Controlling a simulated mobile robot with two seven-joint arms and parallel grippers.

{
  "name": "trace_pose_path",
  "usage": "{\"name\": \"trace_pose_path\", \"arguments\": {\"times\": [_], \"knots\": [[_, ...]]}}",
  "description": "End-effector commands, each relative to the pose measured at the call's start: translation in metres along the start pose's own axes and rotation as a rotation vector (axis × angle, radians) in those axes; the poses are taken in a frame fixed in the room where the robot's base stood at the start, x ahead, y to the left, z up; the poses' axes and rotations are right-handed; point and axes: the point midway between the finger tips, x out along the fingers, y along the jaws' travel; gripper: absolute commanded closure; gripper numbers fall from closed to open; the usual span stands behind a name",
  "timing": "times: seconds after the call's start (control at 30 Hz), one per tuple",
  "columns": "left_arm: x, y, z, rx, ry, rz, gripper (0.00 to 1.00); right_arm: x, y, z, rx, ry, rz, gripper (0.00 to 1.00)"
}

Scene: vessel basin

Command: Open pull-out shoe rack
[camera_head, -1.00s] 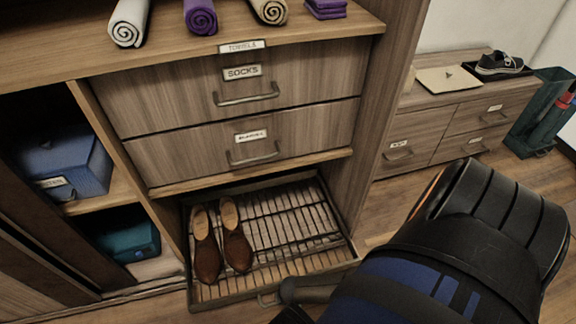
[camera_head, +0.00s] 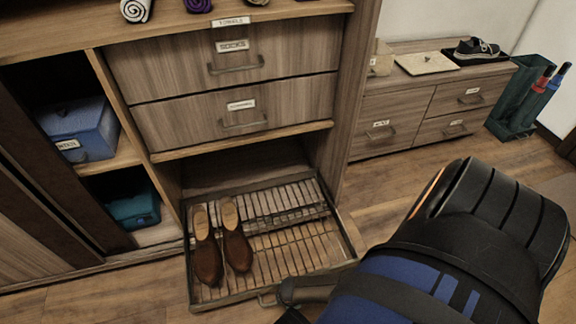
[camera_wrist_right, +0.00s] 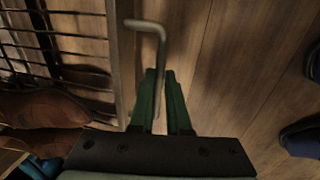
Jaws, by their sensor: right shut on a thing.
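The pull-out shoe rack (camera_head: 300,249) is a slatted tray in a wooden frame, low in the cabinet. It stands pulled well out over the floor. A pair of brown shoes (camera_head: 208,258) lies on its left side. In the right wrist view the rack's edge (camera_wrist_right: 122,60) runs along the left, with a thin metal handle (camera_wrist_right: 150,28) in front of it. My right gripper (camera_wrist_right: 165,80) has its green fingers shut on the handle. In the head view the handle (camera_head: 268,299) shows partly beside my right arm. My left gripper is not in view.
Two closed drawers (camera_head: 225,70) sit above the rack. Blue and teal boxes (camera_head: 82,130) fill shelves at left. A low drawer unit (camera_head: 430,105) with a sneaker (camera_head: 477,48) stands at right, beside a green umbrella stand (camera_head: 520,100). Wooden floor is bare between them.

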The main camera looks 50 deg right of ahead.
Motion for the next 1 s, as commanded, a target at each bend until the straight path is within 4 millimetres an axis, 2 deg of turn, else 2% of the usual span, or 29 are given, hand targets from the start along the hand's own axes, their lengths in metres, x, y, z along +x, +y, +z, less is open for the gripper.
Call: {"name": "trace_pose_path", "arguments": {"times": [0.57, 0.6, 0.8, 0.83, 1.0], "knots": [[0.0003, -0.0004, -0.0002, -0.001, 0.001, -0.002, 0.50, 0.0004, -0.0004, 0.0015, -0.001, -0.004, -0.001, 1.00], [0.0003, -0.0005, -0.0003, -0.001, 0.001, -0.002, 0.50, 0.0004, -0.0003, 0.0016, -0.001, -0.004, -0.001, 0.81], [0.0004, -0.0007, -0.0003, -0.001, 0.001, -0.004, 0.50, 0.0002, 0.0000, 0.0010, 0.000, -0.002, 0.000, 0.58], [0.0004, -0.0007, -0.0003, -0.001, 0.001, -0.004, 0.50, 0.0002, 0.0000, 0.0008, 0.000, -0.002, 0.000, 0.55], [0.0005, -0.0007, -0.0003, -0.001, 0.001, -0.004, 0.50, 0.0001, 0.0003, 0.0004, 0.000, -0.001, 0.000, 0.55]]}}
